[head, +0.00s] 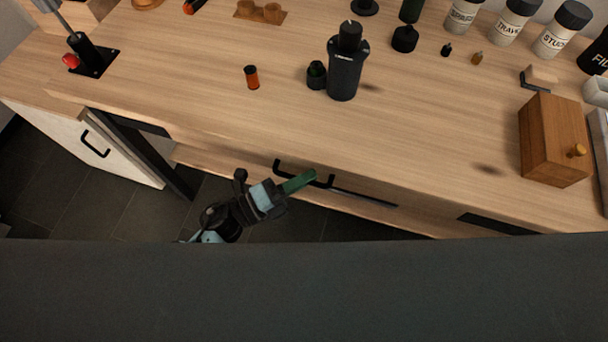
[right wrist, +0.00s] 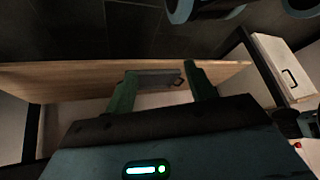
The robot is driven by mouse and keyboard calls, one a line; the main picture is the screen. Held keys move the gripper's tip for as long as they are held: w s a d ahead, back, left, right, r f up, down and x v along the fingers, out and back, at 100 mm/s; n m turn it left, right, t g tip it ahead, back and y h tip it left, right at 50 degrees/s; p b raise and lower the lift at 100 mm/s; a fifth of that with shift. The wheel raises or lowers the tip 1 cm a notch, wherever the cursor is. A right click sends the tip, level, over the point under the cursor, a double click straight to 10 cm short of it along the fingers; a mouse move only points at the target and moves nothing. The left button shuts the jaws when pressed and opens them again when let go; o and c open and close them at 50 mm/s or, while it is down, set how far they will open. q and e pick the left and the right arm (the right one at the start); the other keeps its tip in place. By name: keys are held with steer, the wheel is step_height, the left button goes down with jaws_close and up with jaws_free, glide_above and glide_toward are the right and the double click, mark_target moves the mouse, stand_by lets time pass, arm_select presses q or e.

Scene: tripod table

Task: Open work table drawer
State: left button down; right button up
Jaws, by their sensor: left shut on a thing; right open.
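The work table (head: 200,95) has a light wood top. Its drawer front (head: 225,165) shows as a wooden strip under the front edge, with a black bar handle (head: 290,168). My left gripper (head: 300,181) has its green fingers at the handle's right part and is shut on it. The fingers hide part of the handle. I cannot tell how far out the drawer stands. My right gripper (right wrist: 162,88) shows in the right wrist view with its green fingers apart and nothing between them; it is outside the head view.
A white cabinet door (head: 95,148) with a black handle is at the left. On the top stand a black grinder-like device (head: 346,65), an orange-black cylinder (head: 251,77), a wooden box (head: 553,140) and labelled jars (head: 512,22). Dark tiled floor (head: 120,210) lies in front of the table.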

arm_select(q)
steer(key=s+a+p, duration=0.1)
steer(key=s+a, duration=0.2)
steer(key=s, duration=0.8)
steer(key=s+a, duration=0.4)
steer(key=s, duration=0.7)
steer(key=shift+s+a+p, duration=0.15)
steer(key=shift+p, duration=0.2)
steer(key=c, duration=1.8)
jaws_free()
steer(key=shift+o, duration=0.2)
